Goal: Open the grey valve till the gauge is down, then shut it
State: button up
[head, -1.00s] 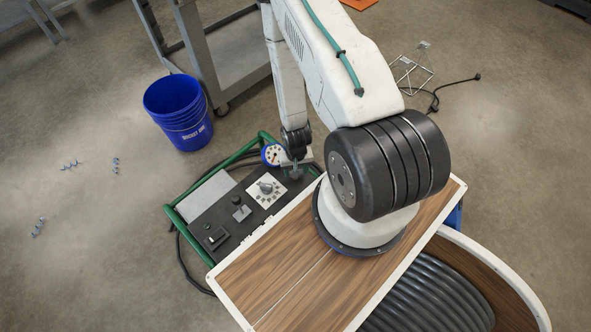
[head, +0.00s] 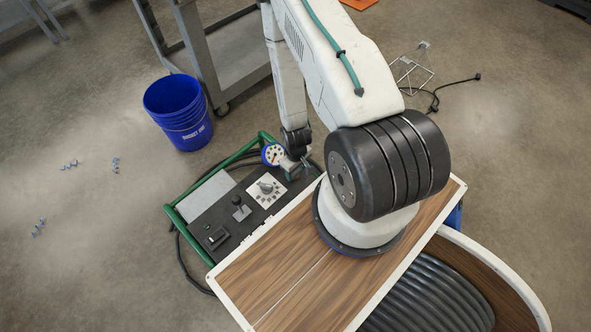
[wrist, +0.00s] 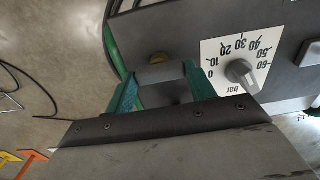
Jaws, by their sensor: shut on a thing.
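The grey valve (wrist: 160,73) is a grey rounded bar between the two teal fingers of my gripper (wrist: 161,78) in the wrist view. In the head view my gripper (head: 297,168) is low over the far end of the dark panel, and hides most of the valve. The gauge (head: 273,154), with a blue rim and white face, stands beside my gripper; its needle is too small to read surely.
A pointer knob (wrist: 240,73) on a white 0 to 60 bar plate is close beside my gripper. The panel also has a lever (head: 237,201) and a switch (head: 217,237). A green tube frame (head: 180,218) borders it. A blue bucket (head: 180,112) stands on the floor behind.

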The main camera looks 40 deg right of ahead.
aim_at(296, 172)
dwell(0.4)
jog(key=o, duration=1)
jog(key=shift+r, duration=0.1)
notch_tip(296, 172, up, 8)
jog(key=shift+f, duration=0.2)
